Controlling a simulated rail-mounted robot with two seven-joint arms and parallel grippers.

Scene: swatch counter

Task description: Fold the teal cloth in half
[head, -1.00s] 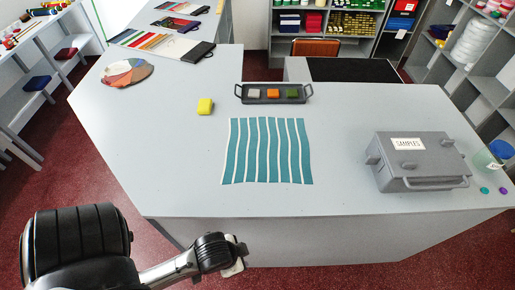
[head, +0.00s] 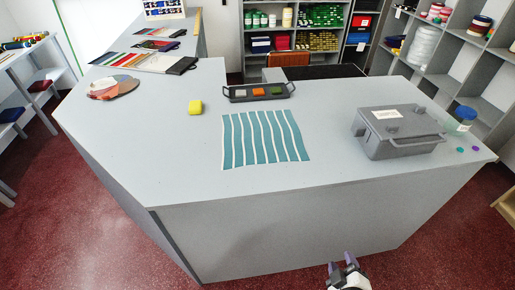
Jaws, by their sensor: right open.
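The teal cloth (head: 262,140) with white stripes lies flat and spread out on the grey counter (head: 190,155), near the middle of the head view. Its edges are slightly wavy and no part is folded over. My right gripper (head: 341,263) shows at the bottom edge, in front of the counter and below its top in the picture. Its two fingers are apart with nothing between them. It is well away from the cloth. My left gripper is out of view.
The counter left and front of the cloth is clear.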

